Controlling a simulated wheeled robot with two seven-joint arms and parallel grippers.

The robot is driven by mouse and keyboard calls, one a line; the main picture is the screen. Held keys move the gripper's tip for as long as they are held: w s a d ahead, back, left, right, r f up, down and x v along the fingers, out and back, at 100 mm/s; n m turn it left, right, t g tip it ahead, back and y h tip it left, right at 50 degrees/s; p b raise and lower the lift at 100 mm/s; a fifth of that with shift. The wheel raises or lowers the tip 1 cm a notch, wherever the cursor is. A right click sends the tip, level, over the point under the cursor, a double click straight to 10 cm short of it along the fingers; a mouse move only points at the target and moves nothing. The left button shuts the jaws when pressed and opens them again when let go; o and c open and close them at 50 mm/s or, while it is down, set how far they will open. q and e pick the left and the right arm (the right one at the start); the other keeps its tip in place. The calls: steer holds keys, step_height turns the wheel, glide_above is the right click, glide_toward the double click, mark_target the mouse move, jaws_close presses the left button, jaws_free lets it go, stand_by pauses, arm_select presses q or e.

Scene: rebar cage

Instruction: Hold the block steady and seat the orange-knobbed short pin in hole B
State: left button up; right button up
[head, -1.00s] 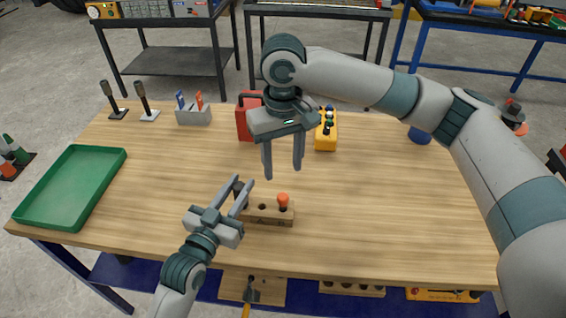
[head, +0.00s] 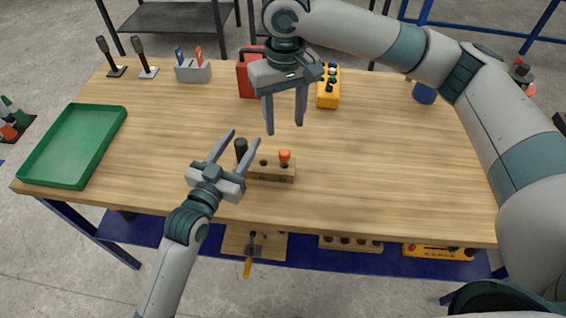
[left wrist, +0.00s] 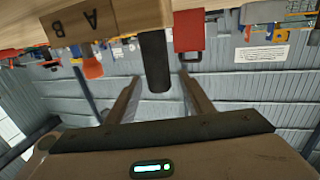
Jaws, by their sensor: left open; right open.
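The wooden block (head: 267,173) lies on the table in front of me. The orange-knobbed pin (head: 285,156) stands upright in its right hole; I cannot tell how deep it sits. An empty hole shows in the middle. A black peg (head: 241,149) stands at the block's left end. My left gripper (head: 243,136) is open, its fingers either side of the black peg, apparently not touching it. In the left wrist view the block (left wrist: 75,22) appears upside down, lettered A and B, with the black peg (left wrist: 154,60) between the fingers. My right gripper (head: 284,127) is open and empty above the orange knob.
A green tray (head: 122,118) is at the table's left. At the back stand two dark-handled tools (head: 138,52), a grey holder (head: 193,72), a red can (head: 250,78) and a yellow box (head: 328,90). The right half of the table is mostly clear.

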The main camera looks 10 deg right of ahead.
arm_select(q)
steer(key=shift+s, duration=0.15)
steer(key=v, duration=1.1)
steer(key=shift+s+a, duration=0.3)
steer(key=shift+f, duration=0.1)
